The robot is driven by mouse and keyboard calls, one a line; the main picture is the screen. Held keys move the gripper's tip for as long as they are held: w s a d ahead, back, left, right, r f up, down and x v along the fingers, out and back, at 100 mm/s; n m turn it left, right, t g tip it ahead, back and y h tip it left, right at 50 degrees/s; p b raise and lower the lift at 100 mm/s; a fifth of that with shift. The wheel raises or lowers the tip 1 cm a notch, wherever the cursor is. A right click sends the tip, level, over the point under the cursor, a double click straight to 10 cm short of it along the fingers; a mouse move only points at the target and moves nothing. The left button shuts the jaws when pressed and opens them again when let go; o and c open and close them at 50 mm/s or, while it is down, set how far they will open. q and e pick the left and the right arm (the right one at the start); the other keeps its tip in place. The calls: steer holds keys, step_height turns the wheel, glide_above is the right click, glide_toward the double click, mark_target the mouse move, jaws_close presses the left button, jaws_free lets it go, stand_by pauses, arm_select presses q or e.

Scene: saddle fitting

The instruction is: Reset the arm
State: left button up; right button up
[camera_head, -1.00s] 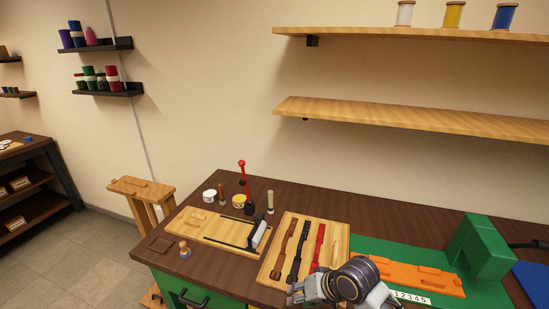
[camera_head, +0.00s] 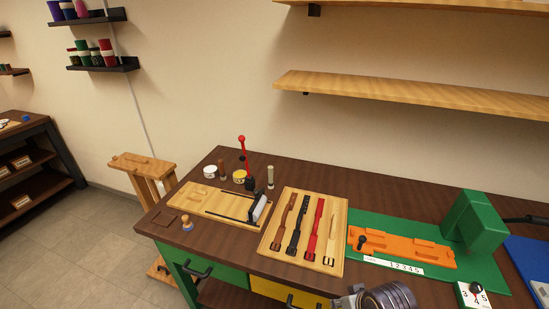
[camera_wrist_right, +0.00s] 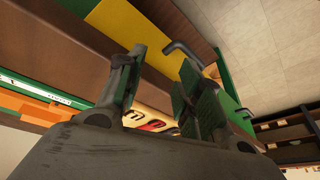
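My right gripper (camera_wrist_right: 158,92) is open and empty in the right wrist view, its two green-padded fingers apart. In the head view only a grey part of my right arm (camera_head: 385,297) shows at the bottom edge, in front of the workbench (camera_head: 375,190); the fingertips are mostly cut off there. In the right wrist view, the yellow drawer front (camera_wrist_right: 197,75) and the strap tray's end lie beyond the fingers. My left gripper is not in view.
A wooden tray (camera_head: 336,215) holds several straps. Right of it, an orange block (camera_head: 415,249) lies on a green mat (camera_head: 360,217) with a green stand (camera_head: 475,222). A clamp board (camera_head: 205,203) is at left. Drawer handles (camera_head: 197,271) stick out in front.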

steer(key=s+d+f+g+h, duration=0.1)
steer(key=s+d+f, duration=0.15)
steer(key=f, duration=1.45)
steer(key=s+d+f+g, duration=0.1)
steer(key=s+f, duration=0.2)
steer(key=f, duration=1.4)
steer(key=s+d+f, duration=0.2)
steer(key=s+f, duration=0.7)
steer(key=s, duration=0.2)
steer(key=s+d+f+g, duration=0.1)
steer(key=s+f, duration=0.9)
steer(key=s, duration=0.1)
steer(key=shift+s+d+f+n, duration=0.15)
steer(key=shift+d+f+n, duration=0.15)
steer(key=shift+d, duration=0.05)
